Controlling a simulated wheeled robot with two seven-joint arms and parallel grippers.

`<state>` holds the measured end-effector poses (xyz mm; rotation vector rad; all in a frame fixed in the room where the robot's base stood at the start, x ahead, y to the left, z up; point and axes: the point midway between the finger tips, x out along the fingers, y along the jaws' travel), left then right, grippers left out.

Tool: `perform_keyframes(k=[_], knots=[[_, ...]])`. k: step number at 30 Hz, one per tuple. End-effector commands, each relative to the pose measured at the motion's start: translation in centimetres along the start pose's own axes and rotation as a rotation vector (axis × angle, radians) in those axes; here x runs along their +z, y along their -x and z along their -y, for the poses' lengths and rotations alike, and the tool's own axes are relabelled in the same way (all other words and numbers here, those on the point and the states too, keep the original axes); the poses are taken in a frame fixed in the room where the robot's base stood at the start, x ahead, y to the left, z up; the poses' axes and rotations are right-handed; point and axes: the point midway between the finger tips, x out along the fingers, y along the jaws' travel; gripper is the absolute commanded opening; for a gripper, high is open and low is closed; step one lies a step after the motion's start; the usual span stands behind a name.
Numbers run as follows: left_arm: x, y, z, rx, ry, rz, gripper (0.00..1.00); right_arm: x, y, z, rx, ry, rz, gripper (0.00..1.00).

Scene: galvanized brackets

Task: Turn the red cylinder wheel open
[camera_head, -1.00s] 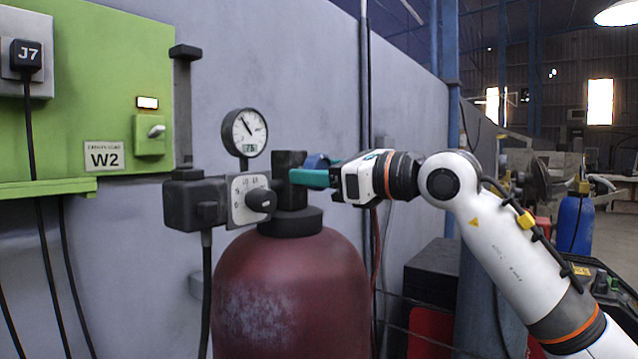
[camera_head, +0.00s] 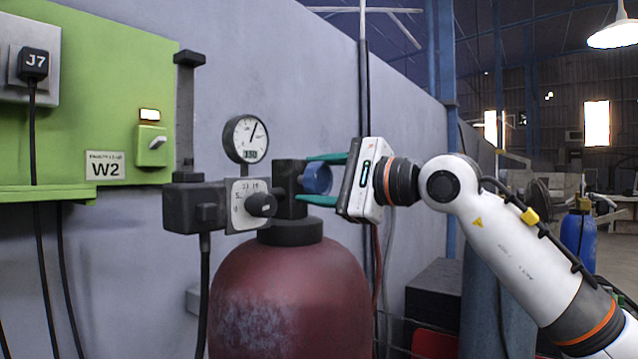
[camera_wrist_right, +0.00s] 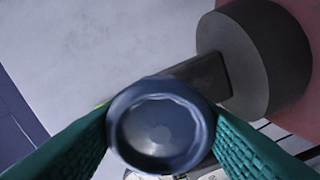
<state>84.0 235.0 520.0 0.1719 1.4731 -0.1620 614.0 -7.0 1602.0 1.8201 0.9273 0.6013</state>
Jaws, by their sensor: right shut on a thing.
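The red cylinder (camera_head: 290,295) stands upright in the middle, with a dark valve block (camera_head: 290,185) on its neck. A blue wheel (camera_head: 317,180) sits on the right side of the block. My right gripper (camera_head: 322,178) has its green fingers above and below the wheel. In the right wrist view the wheel (camera_wrist_right: 158,130) is a round blue knob between the two green fingers, which are shut on it. A round gauge (camera_head: 246,138) stands above the valve, its needle pointing up and slightly right. My left gripper is not in view.
A black regulator with a pale dial plate and dark knob (camera_head: 262,204) sits left of the valve. A green panel (camera_head: 90,100) marked W2 is on the wall at left. A dark box (camera_head: 434,290) stands right of the cylinder. A blue cylinder (camera_head: 578,235) is farther back.

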Motion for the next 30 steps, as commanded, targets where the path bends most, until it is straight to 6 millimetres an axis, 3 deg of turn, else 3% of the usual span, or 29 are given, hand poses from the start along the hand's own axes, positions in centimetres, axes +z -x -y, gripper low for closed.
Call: perform_keyframes(k=[18,30], knots=[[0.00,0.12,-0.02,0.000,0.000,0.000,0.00,0.01,-0.01,0.06,-0.001,0.560,0.000,0.28],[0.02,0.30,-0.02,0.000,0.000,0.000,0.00,0.05,-0.03,0.12,-0.001,0.764,0.000,0.28]])
